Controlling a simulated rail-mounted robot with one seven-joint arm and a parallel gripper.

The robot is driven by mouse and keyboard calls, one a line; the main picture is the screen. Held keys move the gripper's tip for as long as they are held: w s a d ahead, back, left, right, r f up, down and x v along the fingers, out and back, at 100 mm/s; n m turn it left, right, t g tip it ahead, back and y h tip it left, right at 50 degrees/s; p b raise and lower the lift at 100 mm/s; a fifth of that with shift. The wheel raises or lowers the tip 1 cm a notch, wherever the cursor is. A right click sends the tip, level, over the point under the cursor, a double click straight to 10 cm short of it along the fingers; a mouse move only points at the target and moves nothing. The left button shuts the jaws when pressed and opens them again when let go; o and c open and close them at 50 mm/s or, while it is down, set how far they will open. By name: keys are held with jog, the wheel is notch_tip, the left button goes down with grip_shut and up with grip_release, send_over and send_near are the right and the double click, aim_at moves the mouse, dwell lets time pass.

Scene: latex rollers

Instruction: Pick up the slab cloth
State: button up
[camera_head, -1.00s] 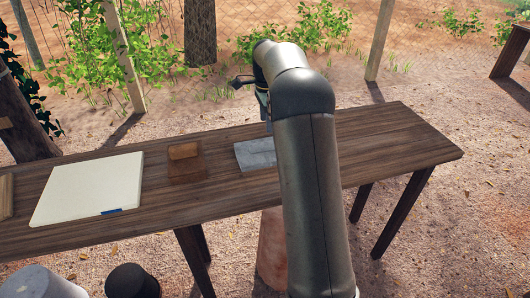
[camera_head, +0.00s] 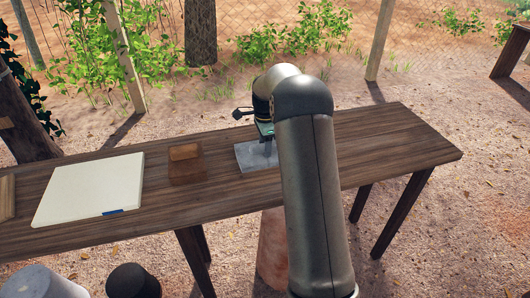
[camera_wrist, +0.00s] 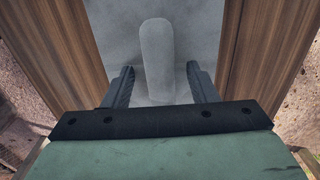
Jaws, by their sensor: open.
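A flat grey slab (camera_head: 249,160) lies on the wooden table, partly hidden behind my arm in the head view. In the wrist view the slab (camera_wrist: 207,28) fills the space beyond my gripper. On it is a long, round-ended pale grey piece (camera_wrist: 157,50), which looks like the slab cloth, rolled or folded. My gripper (camera_wrist: 160,72) is open, with one finger on each side of this piece and a gap on both sides. In the head view my gripper (camera_head: 267,145) points down over the slab. Whether the fingertips touch the slab, I cannot tell.
A brown wooden block (camera_head: 187,163) stands left of the slab. A large cream board (camera_head: 90,188) with a blue mark lies further left. The table (camera_head: 400,145) is clear to the right of my arm. Buckets (camera_head: 132,281) stand on the ground in front.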

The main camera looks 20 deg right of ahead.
jog(key=c, duration=1.1)
jog(key=shift+r, duration=0.1)
jog(key=shift+c, duration=0.2)
